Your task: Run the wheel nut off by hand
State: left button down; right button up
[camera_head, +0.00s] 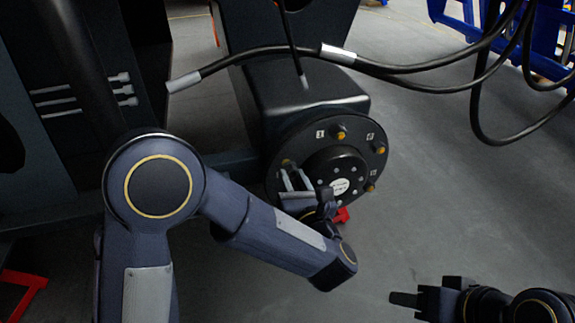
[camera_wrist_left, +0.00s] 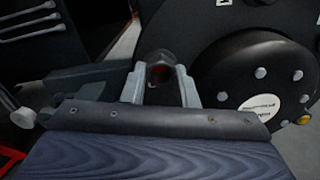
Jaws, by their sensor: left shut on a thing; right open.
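The black round wheel hub (camera_head: 345,125) sits at the end of the chassis axle, with yellow-tipped wheel nuts near its rim, such as the top nut (camera_head: 339,132) and a right-hand nut (camera_head: 370,187). My left gripper (camera_head: 289,170) is at the hub's left side, its two fingers shut on the left wheel nut (camera_head: 286,162). My right gripper (camera_head: 405,298) is open and empty at lower right, away from the hub.
Black cables with grey sleeves (camera_head: 338,54) hang across above the hub. A dark axle housing (camera_head: 300,90) is behind it. Blue racks (camera_head: 545,45) stand at the far right. Grey floor to the right of the hub is clear. A red part (camera_head: 341,215) shows below the hub.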

pick_arm(q)
jog(key=v, duration=0.7)
dwell(0.6)
jog(key=shift+w+a, duration=0.1)
